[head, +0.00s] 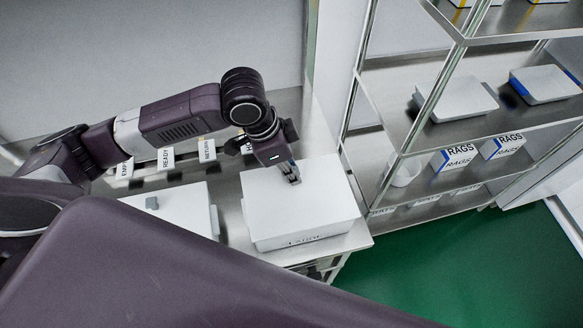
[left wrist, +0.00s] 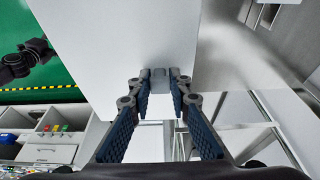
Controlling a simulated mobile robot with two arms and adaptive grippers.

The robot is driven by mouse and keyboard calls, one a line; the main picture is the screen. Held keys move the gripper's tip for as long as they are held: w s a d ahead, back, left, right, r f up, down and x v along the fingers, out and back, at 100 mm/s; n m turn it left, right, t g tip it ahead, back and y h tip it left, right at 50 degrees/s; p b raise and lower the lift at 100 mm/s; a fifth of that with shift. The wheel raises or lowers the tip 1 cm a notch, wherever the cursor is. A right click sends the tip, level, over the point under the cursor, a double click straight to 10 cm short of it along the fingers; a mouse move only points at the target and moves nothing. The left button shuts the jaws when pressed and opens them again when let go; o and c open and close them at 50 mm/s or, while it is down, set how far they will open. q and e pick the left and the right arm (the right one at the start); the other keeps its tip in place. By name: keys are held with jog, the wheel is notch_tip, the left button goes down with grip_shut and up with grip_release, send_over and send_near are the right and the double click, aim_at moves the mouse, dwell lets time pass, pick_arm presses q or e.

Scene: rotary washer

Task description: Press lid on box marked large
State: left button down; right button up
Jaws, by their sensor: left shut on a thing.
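A white lid (head: 320,210) with a flat top lies on the white box marked large (head: 300,247). The lettering on the box's front is partly covered by the lid's edge. In the left wrist view, the two blue-padded fingers (left wrist: 158,86) are closed on the small grey handle (left wrist: 158,74) of the white lid (left wrist: 125,50). I cannot tell whether the lid is seated evenly all round. My right gripper does not show in the head view.
Label cards, one reading READY (head: 166,157), stand behind. A metal shelf with lidded boxes (head: 460,98) and RAGS boxes (head: 455,157) is at right.

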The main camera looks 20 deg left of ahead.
pick_arm(q)
jog(key=shift+f+p, duration=0.2)
jog(key=shift+p, duration=0.2)
dwell(0.4)
jog(key=c, duration=1.7)
grip_release()
jog(key=v, duration=1.2)
jog(key=shift+f, duration=0.1)
